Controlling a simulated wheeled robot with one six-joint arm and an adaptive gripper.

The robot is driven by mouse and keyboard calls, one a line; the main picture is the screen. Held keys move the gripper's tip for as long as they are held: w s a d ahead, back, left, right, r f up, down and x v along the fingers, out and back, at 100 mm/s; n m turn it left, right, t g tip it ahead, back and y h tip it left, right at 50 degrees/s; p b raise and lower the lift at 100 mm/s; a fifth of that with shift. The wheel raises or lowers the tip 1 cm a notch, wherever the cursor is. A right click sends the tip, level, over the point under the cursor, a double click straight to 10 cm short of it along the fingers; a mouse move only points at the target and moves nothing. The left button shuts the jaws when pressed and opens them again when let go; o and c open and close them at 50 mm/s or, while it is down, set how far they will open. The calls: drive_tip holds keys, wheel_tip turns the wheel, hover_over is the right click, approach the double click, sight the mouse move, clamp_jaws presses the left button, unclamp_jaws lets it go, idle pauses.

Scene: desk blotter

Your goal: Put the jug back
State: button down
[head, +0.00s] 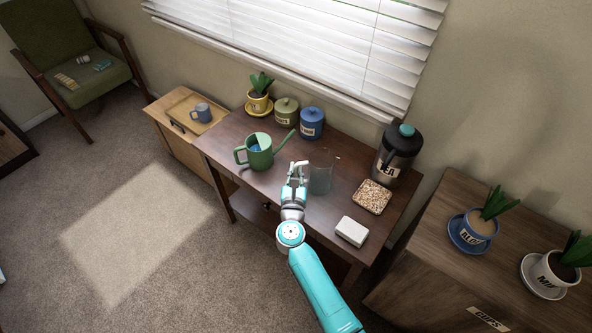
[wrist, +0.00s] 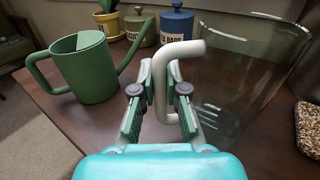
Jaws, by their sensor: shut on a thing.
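The jug (head: 320,180) is clear glass with a pale handle and stands upright over the dark wooden desk (head: 228,136), right of the middle. My gripper (head: 295,173) is at its left side. In the wrist view, my gripper (wrist: 160,92) is shut on the pale handle, with a finger on either side of it, and the glass body of the jug (wrist: 245,75) is to the right. The glass is see-through and looks empty. I cannot tell whether its base touches the desk.
A green watering can (head: 258,152) stands left of the jug. A speckled square mat (head: 372,197), a white block (head: 352,231) and a tall dark flask (head: 398,155) are to the right. Green (head: 286,112) and blue (head: 312,124) canisters and a potted plant (head: 259,102) line the back.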

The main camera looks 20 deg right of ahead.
drive_tip(key=shift+f, duration=0.15)
drive_tip(key=c, duration=1.2)
unclamp_jaws()
drive_tip(key=shift+s, duration=0.1)
drive_tip(key=v, duration=1.2)
